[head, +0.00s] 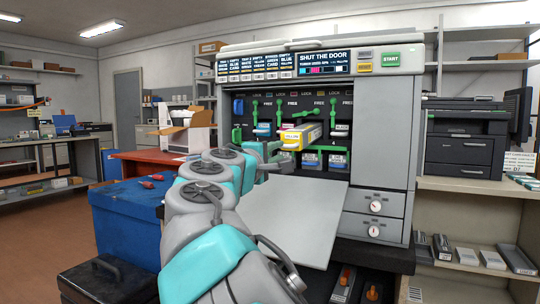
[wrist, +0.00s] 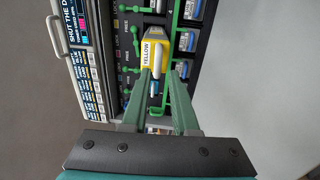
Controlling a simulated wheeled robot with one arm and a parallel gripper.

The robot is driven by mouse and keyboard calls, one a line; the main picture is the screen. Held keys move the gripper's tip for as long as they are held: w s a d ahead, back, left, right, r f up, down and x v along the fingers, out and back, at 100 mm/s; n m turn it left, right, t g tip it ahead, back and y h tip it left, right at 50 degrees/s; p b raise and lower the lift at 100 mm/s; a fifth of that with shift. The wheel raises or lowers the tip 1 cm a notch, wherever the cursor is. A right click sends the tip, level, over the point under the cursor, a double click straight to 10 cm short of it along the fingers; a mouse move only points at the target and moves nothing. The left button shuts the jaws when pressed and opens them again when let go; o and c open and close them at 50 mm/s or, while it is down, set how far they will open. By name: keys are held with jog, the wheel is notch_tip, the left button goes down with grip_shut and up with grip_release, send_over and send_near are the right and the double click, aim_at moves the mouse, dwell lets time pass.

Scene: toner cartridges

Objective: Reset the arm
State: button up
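My gripper (wrist: 157,74) reaches toward the open front of the printer (head: 384,130). In the wrist view its two green fingers are apart, with a gap between them. A yellow-labelled toner cartridge (wrist: 155,48) lies just beyond the fingertips and sticks out of its slot; it also shows in the head view (head: 301,136). I cannot tell whether the tips touch it. My arm hides part of the printer's lower left in the head view.
The grey door panel (head: 292,220) hangs open at the front. The printer's display (head: 322,62) reads "SHUT THE DOOR". Green levers stand by the slots. A blue box (head: 126,228) is at the left, and shelves with cartridges (head: 466,257) are at the right.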

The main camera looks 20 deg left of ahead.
aim_at(285, 147)
jog(key=w, duration=0.1)
jog(key=w+p, duration=0.1)
jog(key=w, duration=0.2)
jog(key=shift+w+d+r, duration=0.1)
jog(key=shift+d+r, duration=0.1)
jog(key=shift+r, duration=0.15)
jog(key=shift+w+p, duration=0.45)
jog(key=shift+w, duration=0.15)
grip_shut()
dwell(0.9)
